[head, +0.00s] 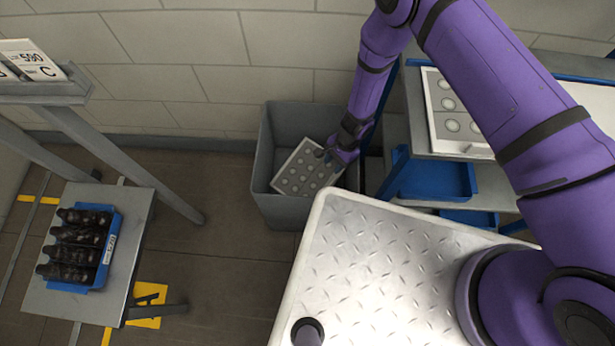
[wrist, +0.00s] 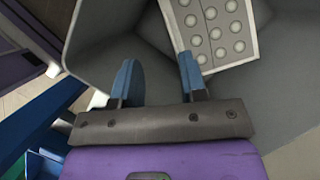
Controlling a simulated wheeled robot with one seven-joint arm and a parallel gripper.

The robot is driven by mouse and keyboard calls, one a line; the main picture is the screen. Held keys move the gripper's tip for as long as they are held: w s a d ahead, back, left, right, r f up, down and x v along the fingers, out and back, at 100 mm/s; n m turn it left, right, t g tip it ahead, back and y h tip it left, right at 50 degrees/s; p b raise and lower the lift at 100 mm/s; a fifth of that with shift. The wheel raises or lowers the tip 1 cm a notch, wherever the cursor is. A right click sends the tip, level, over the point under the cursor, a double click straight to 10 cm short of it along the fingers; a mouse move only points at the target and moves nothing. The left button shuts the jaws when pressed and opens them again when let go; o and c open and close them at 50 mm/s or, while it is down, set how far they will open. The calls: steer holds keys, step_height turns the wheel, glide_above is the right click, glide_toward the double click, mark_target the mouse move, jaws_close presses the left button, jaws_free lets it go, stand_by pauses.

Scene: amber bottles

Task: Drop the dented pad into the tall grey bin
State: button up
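The tall grey bin (head: 277,208) stands on the floor by the wall, and its inner wall fills much of the wrist view (wrist: 95,45). A pale pad with rows of round cups (head: 297,172) is inside the bin, tilted, and also shows in the wrist view (wrist: 247,50). I cannot make out a dent on it. My gripper (head: 335,154) is at the bin's right side, reaching into its mouth. In the wrist view its two blue fingers (wrist: 157,75) are apart with nothing between them. The pad lies past the right fingertip; whether they touch is unclear.
A shelf unit (head: 487,171) with another cupped pad (head: 453,122) and a blue tray (head: 437,181) stands right of the bin. My metal deck is in front. At left, a blue crate of dark bottles (head: 108,243) sits on a grey stand (head: 62,303). Floor between is clear.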

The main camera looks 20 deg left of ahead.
steer(key=v, duration=1)
steer(key=shift+r, duration=0.3)
steer(key=shift+d, duration=0.1)
